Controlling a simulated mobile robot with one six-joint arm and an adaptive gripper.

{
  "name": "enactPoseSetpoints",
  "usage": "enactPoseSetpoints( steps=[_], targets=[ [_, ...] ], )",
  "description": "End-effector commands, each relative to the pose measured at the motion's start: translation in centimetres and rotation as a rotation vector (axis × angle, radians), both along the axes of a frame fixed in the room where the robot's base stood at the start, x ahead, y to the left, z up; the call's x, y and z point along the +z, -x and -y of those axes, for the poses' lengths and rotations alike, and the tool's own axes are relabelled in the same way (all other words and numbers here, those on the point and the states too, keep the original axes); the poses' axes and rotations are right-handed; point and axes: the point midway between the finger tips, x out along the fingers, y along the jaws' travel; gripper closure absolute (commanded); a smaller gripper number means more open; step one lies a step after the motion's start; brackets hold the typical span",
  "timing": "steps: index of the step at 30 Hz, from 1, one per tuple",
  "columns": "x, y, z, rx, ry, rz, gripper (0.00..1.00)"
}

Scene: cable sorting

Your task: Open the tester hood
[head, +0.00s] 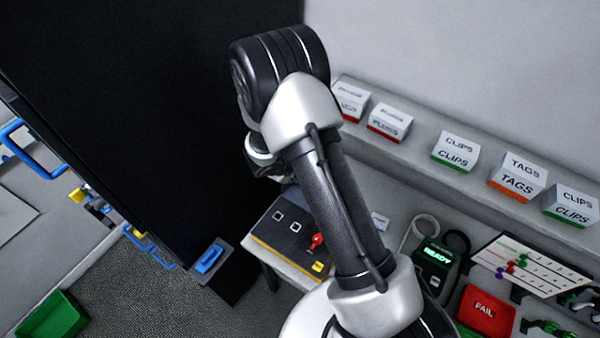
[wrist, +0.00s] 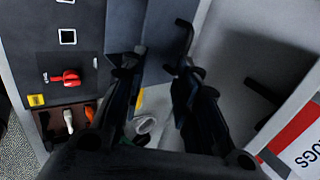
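The tester (head: 285,236) is a dark grey unit with two square sockets, a red lever and a yellow label, on the bench left of my arm in the head view. Its panel (wrist: 83,90) fills the left of the wrist view, with the red lever (wrist: 66,78) on it. A dark grey upright part (wrist: 125,28) runs along the panel's right side; I cannot tell whether it is the hood. My gripper (wrist: 155,58) is open, its two dark fingers apart with no object visibly held between them.
A READY display unit (head: 435,261), a red FAIL bin (head: 485,309) and a white card (head: 530,265) stand right of my arm. Labelled boxes (head: 455,152) line the shelf behind. A boxed PLUGS label (wrist: 308,150) is close at the wrist view's right. A large black panel (head: 130,110) stands left.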

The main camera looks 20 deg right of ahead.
Motion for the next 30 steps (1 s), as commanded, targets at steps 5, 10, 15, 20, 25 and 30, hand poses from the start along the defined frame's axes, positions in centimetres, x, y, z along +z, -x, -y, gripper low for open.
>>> enactPoseSetpoints(
  steps=[5,10,15,20,25,30],
  targets=[
    [3.5,1.1,-1.8,0.002,0.0,0.004,0.71],
    [5.6,2.0,-2.8,0.002,0.001,0.002,0.71],
    [6.4,2.4,-3.3,0.001,0.001,0.0,0.71],
    [6.5,2.4,-3.3,0.0,0.001,-0.001,0.71],
    [6.4,2.4,-3.3,-0.007,-0.001,0.003,0.76],
    [6.1,1.8,-2.5,-0.22,-0.072,0.106,0.87]
  ],
)
